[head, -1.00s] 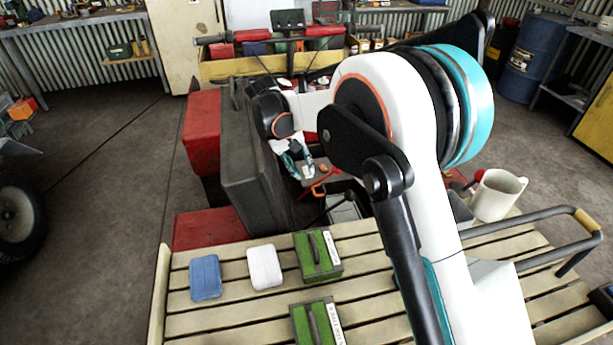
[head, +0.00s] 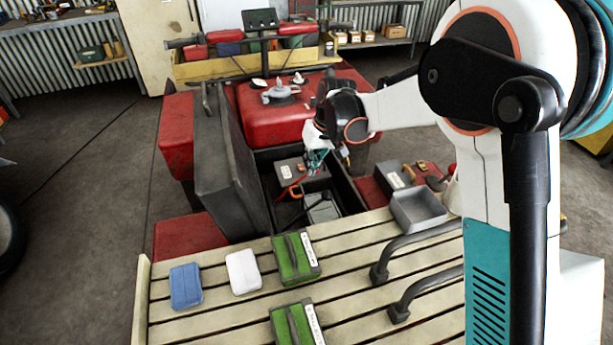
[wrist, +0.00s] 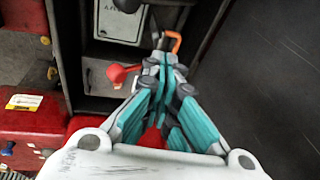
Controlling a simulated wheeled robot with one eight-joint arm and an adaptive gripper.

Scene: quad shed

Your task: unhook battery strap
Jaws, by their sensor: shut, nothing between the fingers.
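My gripper (head: 318,163) is over the open bay behind the slatted rack, with its teal fingers shut and empty. In the wrist view the closed fingertips (wrist: 165,65) point into the bay. A grey battery-like box with a white label (wrist: 121,22) lies beyond them; the head view shows a grey box (head: 322,212) low in the bay. A black strap-like piece (head: 308,205) crosses near it. An orange hook-like piece (wrist: 175,42) shows just past the fingertips, and a red knob (wrist: 120,73) is left of them. Contact with the orange piece cannot be told.
A dark raised lid (head: 222,165) stands upright left of the bay. The slatted rack (head: 215,318) holds green boxes (head: 296,257), a white pack (head: 243,272) and a blue pack (head: 186,286). A grey tray (head: 418,210) is right of the bay.

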